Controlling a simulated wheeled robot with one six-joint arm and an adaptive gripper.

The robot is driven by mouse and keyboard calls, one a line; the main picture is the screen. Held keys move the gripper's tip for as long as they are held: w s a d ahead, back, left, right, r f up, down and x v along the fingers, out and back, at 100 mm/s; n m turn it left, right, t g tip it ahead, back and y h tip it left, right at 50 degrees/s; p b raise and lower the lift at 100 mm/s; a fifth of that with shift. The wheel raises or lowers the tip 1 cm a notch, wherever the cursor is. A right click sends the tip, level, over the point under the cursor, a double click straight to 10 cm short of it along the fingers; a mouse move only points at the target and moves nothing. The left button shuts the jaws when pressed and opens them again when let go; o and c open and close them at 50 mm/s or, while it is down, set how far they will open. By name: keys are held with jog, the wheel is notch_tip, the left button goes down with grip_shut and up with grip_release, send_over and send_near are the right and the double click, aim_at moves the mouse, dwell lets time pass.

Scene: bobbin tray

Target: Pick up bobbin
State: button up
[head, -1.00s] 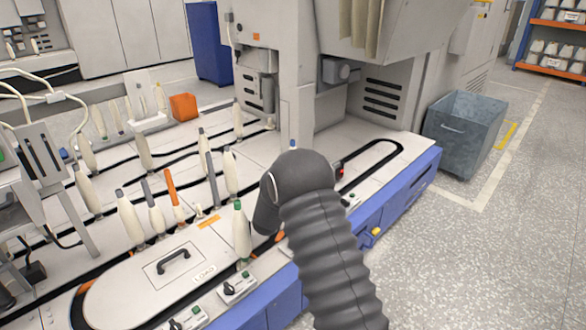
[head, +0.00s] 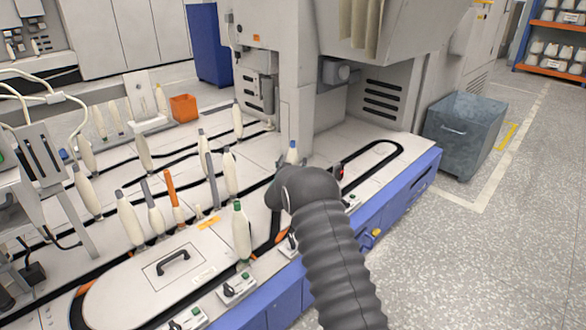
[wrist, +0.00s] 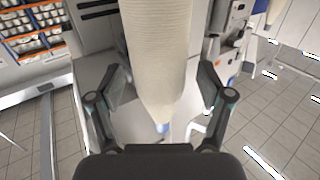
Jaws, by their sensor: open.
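A cream bobbin (wrist: 165,65) with a blue tip (wrist: 162,127) fills the middle of the wrist view. My gripper (wrist: 161,80) is open, with one finger on each side of this bobbin. I cannot tell whether the fingers touch it. In the head view a blue-tipped bobbin (head: 292,153) stands just behind my dark wrist, which hides its lower part. A green-tipped bobbin (head: 241,232) stands upright to the left of my arm. Several more bobbins, such as a cream one (head: 130,220), stand along the track.
A grey machine housing (head: 295,95) rises behind my wrist. An oval cover with a black handle (head: 172,262) lies at the front left. Small control boxes (head: 238,287) line the front edge. A grey bin (head: 465,130) stands on the floor at right, where there is free room.

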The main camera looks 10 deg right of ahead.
jog(key=shift+w+d, duration=0.1)
jog(key=shift+w, duration=0.2)
jog(key=shift+c, duration=0.3)
jog(key=c, duration=1.3)
jog(key=shift+r, duration=0.1)
